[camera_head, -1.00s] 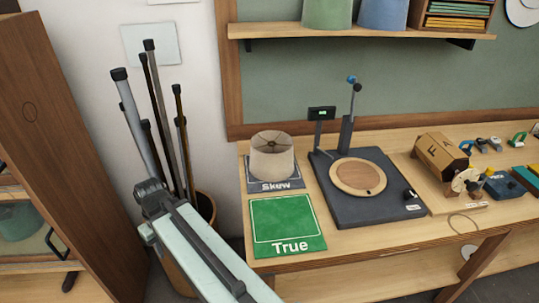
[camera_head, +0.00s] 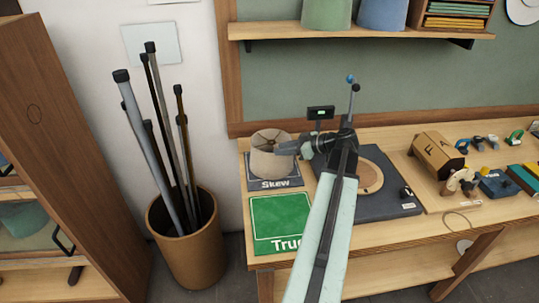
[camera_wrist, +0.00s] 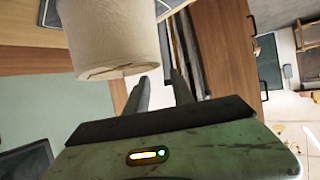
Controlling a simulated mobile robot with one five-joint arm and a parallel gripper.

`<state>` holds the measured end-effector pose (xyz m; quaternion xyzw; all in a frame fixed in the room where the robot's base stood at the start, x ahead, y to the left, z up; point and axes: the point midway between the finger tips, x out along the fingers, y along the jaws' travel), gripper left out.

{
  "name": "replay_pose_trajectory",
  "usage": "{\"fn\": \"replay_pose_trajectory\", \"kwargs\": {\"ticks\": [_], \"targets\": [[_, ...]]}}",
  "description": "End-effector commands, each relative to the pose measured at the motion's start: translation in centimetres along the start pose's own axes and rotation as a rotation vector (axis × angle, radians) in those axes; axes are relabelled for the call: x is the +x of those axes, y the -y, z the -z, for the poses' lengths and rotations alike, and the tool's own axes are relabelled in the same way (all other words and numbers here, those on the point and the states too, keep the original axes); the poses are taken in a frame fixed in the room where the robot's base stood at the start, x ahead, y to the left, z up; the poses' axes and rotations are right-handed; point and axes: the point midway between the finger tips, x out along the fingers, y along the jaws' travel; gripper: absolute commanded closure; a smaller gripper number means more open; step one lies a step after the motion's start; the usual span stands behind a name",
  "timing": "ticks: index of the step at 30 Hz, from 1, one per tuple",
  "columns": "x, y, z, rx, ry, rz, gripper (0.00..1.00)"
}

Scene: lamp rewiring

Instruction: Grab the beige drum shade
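The beige drum shade (camera_head: 266,164) stands upright on the grey "Skew" mat (camera_head: 288,184) at the left end of the bench. Its wire frame shows in the open top. My gripper (camera_head: 288,148) comes in from the right and overlaps the shade's upper right side in the head view. In the wrist view the shade (camera_wrist: 110,38) fills the upper left, beside and beyond the left finger. The two fingers of my gripper (camera_wrist: 160,84) are apart with nothing between them. I cannot tell whether a finger touches the shade.
A green "True" mat (camera_head: 280,221) lies empty in front of the shade. A dark base with a round wooden disc (camera_head: 370,178) and upright post stands to the right, partly behind my arm. A bin of poles (camera_head: 190,250) stands left of the bench.

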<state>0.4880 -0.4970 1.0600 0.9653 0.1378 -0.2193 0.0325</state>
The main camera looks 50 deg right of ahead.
Motion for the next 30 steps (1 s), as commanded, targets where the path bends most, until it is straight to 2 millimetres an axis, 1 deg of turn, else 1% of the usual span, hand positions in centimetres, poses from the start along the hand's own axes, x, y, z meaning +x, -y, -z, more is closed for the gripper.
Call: {"fn": "replay_pose_trajectory", "kwargs": {"ticks": [3,5,9,11,15,18,20,25,26,27,29,30], "targets": [[1.6,0.1,-0.4,-0.001,0.001,0.003,0.71],[2.3,0.1,-0.3,0.0,0.001,0.003,0.71],[2.6,0.0,-0.2,0.002,0.002,0.001,0.71],[3.2,0.0,-0.5,0.001,0.002,0.001,0.71],[5.6,-0.1,-1.1,0.0,0.002,0.003,0.71],[7.2,-0.1,-1.0,0.0,0.002,0.004,0.71],[7.7,-0.1,-0.9,0.002,0.002,0.001,0.71],[7.6,-0.1,-0.7,0.003,0.002,0.0,0.71],[7.6,-0.1,-0.7,0.003,0.002,0.0,0.74],[7.6,-0.1,-0.7,0.002,0.002,0.0,0.85],[7.5,-0.1,-0.7,0.002,0.002,0.0,1.0],[7.5,-0.1,-0.7,0.002,0.003,0.0,1.0]]}}
